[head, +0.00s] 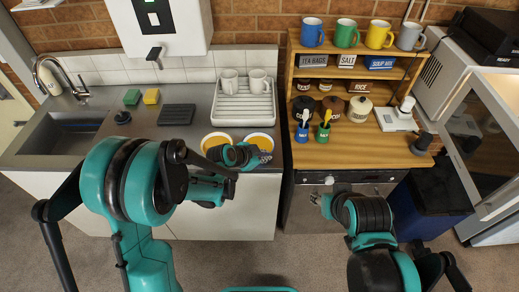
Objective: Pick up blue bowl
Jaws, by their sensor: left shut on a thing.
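Two bowls with yellow-orange insides and pale rims stand side by side at the front edge of the steel counter: a left bowl (213,141) and a right bowl (262,139). No bowl looks clearly blue from here; their outer sides are mostly hidden. My left gripper (262,156) is at the near rim of the right bowl and appears shut on it. The gripper covers the bowl's front and part of the left bowl. My right arm's end (322,203) is low in front of the wooden unit, away from the bowls; its fingers are hard to make out.
A white rack (242,112) with two mugs stands behind the bowls. The sink (62,133), green and yellow sponges and a dark ribbed mat (177,114) are to the left. The wooden shelf unit (360,150) holds mugs, jars and shakers. A dark bin (433,200) stands right.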

